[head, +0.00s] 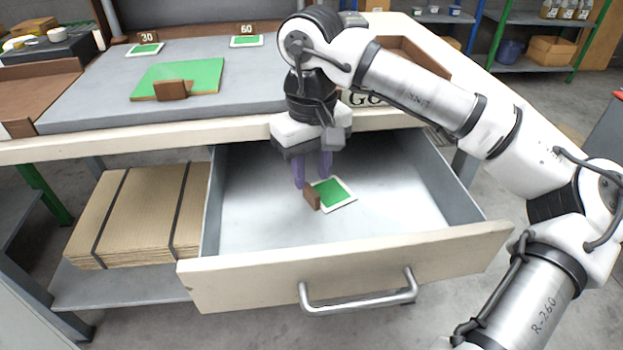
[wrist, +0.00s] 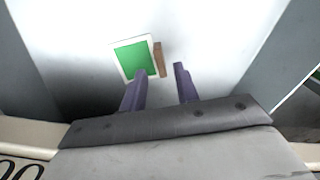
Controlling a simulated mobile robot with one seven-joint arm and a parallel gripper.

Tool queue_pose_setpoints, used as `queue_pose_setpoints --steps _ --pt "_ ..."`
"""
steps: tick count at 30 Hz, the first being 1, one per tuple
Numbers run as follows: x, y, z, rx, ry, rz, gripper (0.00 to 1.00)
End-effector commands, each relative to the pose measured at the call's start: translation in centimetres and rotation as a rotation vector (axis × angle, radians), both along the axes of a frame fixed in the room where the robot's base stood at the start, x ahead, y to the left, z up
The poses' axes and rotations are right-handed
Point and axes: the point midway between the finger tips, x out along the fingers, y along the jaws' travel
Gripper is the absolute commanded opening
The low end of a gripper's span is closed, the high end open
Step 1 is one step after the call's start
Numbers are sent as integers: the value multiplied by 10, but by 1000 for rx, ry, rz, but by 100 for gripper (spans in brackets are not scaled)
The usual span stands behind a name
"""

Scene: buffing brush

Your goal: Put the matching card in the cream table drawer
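The cream table drawer (head: 420,262) is pulled open below the table top. A green card with a white border (head: 335,193) lies flat on the drawer floor, with a small brown block (head: 312,198) at its left edge. In the wrist view the card (wrist: 132,58) and the brown block (wrist: 159,60) lie just beyond the fingertips. My gripper (head: 313,180) is inside the drawer, with its purple fingers pointing down close to the block. The wrist view shows the fingers (wrist: 160,68) apart with nothing between them. Two more green cards, marked 30 (head: 145,50) and 60 (head: 247,41), lie on the table top.
A larger green board (head: 195,75) with a brown block (head: 172,90) lies on the grey mat (head: 90,95). Cardboard stacks (head: 140,215) sit on a shelf left of the drawer. The rest of the drawer floor is clear.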

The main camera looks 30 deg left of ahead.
Motion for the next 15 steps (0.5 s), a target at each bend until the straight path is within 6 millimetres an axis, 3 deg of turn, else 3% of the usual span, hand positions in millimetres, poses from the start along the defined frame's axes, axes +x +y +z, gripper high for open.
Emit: queue_pose_setpoints --steps 1,6,15 --pt "0 1 15 0 -1 -1 31" --pt "0 1 51 2 -1 0 31" --pt "0 0 83 -1 1 -1 31"
